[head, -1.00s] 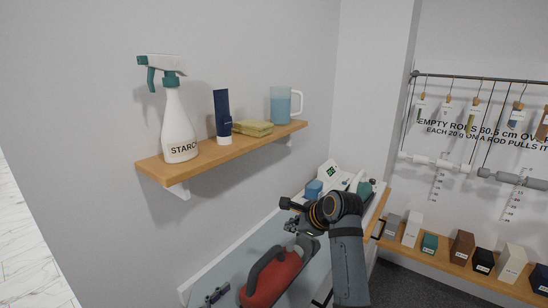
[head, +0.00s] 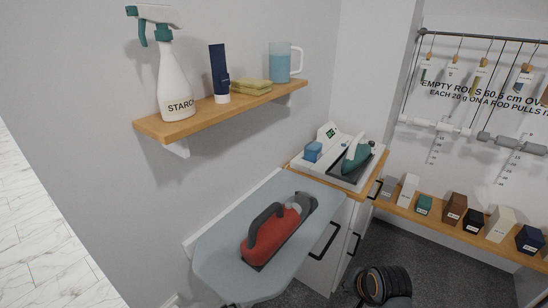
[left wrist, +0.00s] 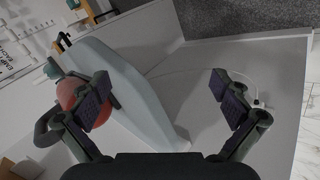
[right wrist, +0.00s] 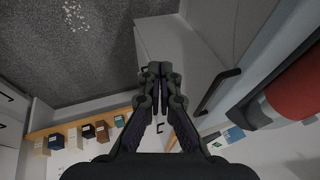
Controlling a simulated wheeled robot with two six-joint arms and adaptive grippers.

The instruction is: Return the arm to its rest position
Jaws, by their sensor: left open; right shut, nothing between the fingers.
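My right arm (head: 380,284) shows at the bottom of the head view, low over the dark carpet and right of the ironing board (head: 222,255). In the right wrist view my right gripper (right wrist: 157,70) has its fingers together with nothing between them, pointing toward carpet and a white cabinet front. In the left wrist view my left gripper (left wrist: 160,100) is open and empty, its fingers wide apart. The red iron (head: 268,236) sits on the board and partly shows behind a left finger (left wrist: 90,100).
A wall shelf (head: 195,122) carries a starch bottle (head: 175,88). A low shelf (head: 400,212) with boxes runs right. Carpet is open below.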

